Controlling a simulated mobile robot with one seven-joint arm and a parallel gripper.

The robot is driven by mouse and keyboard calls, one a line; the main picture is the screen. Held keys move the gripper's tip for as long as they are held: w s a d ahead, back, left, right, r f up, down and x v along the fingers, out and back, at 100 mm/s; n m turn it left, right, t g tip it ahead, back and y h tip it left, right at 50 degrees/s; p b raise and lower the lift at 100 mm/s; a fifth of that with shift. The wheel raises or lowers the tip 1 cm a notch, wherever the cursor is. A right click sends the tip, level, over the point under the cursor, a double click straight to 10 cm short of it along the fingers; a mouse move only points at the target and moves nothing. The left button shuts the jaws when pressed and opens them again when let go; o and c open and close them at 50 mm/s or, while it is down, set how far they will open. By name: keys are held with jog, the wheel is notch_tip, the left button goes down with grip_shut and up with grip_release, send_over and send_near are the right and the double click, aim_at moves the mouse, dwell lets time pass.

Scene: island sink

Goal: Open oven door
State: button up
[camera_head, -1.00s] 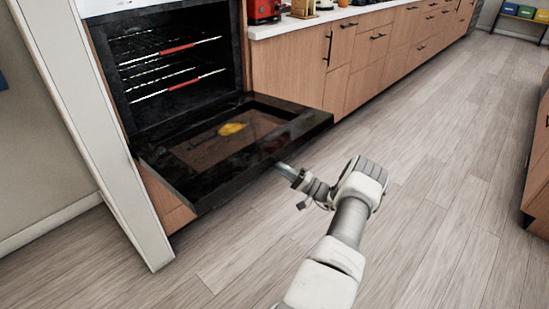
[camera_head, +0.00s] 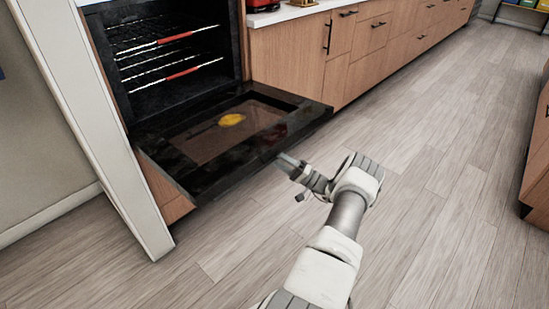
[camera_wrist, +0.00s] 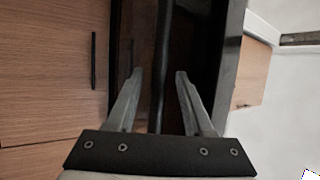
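The black oven door (camera_head: 185,170) is folded down and lies about level in front of the oven (camera_head: 165,60). Its inner face with a glass pane shows from above. My gripper (camera_head: 281,160) is at the door's outer front edge, low over the floor. In the wrist view, my gripper (camera_wrist: 159,73) has its two fingers spread apart. A dark bar (camera_wrist: 162,50), which looks like the door handle, runs upright between them in the picture. I see no finger closed on it. Contact cannot be told.
Wooden cabinets (camera_head: 290,60) with dark handles stand right of the oven. A white panel (camera_head: 105,150) stands at its left. Wire racks (camera_head: 165,40) are inside the oven. Wooden floor (camera_head: 430,170) is clear to the right. Another cabinet (camera_head: 537,165) is at the right edge.

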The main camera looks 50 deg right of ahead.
jog(key=v, duration=1.7)
jog(key=shift+s, duration=0.25)
jog(key=shift+f, duration=0.1)
